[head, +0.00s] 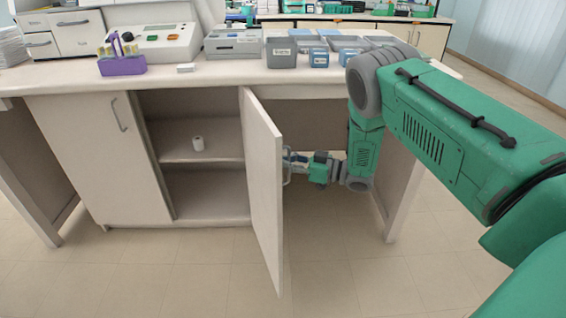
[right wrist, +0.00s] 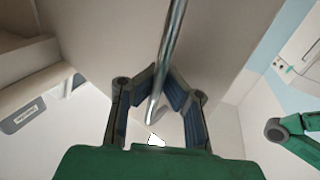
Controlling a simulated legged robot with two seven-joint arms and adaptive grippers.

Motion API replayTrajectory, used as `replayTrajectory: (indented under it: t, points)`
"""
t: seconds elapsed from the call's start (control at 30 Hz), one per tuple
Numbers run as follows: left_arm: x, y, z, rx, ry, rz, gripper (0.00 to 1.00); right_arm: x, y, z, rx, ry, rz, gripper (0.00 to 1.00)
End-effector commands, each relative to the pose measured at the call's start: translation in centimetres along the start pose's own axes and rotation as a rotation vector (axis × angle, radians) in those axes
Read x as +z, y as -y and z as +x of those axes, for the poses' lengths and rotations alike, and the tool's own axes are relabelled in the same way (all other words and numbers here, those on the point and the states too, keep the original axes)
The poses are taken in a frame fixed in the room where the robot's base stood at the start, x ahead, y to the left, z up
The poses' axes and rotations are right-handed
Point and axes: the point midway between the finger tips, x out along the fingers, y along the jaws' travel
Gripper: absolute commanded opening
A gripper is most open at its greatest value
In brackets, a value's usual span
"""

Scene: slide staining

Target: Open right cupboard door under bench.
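The right cupboard door (head: 263,185) under the bench stands swung well out, seen almost edge-on in the head view. Its inner face is toward the left, and the compartment (head: 200,190) behind it is exposed. My right gripper (head: 290,165) is on the door's outer side at its metal handle. In the right wrist view the handle bar (right wrist: 170,60) runs between the two bent fingers of the right gripper (right wrist: 161,78), which close in on it from both sides. The left cupboard door (head: 105,155) is closed. My left gripper is in neither view.
The bench top (head: 190,82) carries grey tubs (head: 281,53), a purple rack (head: 122,65) and instruments. The bench's right leg (head: 404,200) stands near my right arm. The floor (head: 190,275) in front is clear.

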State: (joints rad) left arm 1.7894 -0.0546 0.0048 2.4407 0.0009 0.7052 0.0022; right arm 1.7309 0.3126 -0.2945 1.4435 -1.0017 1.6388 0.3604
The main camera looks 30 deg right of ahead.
Motion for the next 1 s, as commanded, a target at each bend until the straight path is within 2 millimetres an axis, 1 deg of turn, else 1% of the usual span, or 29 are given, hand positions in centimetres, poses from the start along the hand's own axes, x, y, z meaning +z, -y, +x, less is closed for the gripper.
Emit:
replayTrajectory:
  t: [0.03, 0.07, 0.17, 0.43, 0.57, 0.67, 0.9, 1.0]
  points:
    - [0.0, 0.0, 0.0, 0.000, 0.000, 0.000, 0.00, 0.7, 0.5, -0.3, -0.008, 0.014, 0.011, 0.00]
    - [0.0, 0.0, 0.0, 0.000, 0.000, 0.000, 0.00, 0.7, 0.5, -0.3, -0.008, 0.014, 0.011, 0.00]
    - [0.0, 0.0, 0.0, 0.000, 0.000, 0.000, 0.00, 0.7, 0.5, -0.2, -0.007, 0.015, 0.011, 0.29]
    - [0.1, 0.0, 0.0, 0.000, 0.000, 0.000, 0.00, 0.7, 0.0, -0.2, -0.004, 0.009, 0.010, 0.29]
    - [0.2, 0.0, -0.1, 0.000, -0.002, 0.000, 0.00, 0.6, -0.1, -1.1, -0.002, 0.009, 0.009, 0.29]
    - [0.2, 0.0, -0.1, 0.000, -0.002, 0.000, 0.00, 0.5, 0.0, -2.7, 0.000, 0.009, 0.010, 0.29]
    - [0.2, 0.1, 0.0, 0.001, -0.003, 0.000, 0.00, 0.5, 0.2, -7.8, -0.001, 0.012, 0.009, 0.29]
    - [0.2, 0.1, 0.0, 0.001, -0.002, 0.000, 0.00, 0.5, 0.3, -9.6, -0.002, 0.012, 0.008, 0.29]
